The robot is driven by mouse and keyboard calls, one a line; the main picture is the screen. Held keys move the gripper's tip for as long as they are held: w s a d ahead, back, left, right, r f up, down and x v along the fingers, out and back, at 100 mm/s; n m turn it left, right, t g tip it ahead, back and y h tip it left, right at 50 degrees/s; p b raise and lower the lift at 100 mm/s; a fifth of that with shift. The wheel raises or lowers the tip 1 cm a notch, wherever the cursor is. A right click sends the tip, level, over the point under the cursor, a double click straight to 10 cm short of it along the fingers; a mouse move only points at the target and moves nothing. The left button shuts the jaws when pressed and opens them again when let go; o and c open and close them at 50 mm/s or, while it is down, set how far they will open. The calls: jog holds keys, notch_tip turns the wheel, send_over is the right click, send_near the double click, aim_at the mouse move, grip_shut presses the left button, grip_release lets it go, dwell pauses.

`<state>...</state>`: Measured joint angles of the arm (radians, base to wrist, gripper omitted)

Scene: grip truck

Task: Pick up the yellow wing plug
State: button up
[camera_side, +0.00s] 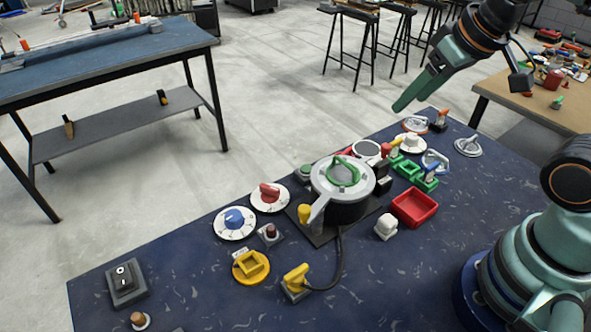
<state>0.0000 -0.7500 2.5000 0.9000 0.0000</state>
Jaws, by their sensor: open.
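A yellow piece with a raised, wing-like grip (297,278) stands on a small grey base at the front middle of the dark blue table; it looks like the yellow wing plug. A black cable runs from beside it to the round grey device. My gripper (404,102) is at the upper right, in the air beyond the table's back end, pointing down and left. It is open and empty, far from the yellow piece. Only one green finger shows clearly; the other cannot be made out.
The round device (325,202) with a green handle stands behind the plug. A red tray (415,208) and white block (386,227) are at right. The front table area is mostly clear.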

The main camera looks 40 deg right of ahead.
jog(key=n+g, duration=0.6)
jog(key=n, duration=1.2)
send_over(296, 272)
notch_tip(296, 272, down, 10)
notch_tip(296, 272, down, 12)
jog(key=shift+r, duration=0.1)
grip_shut()
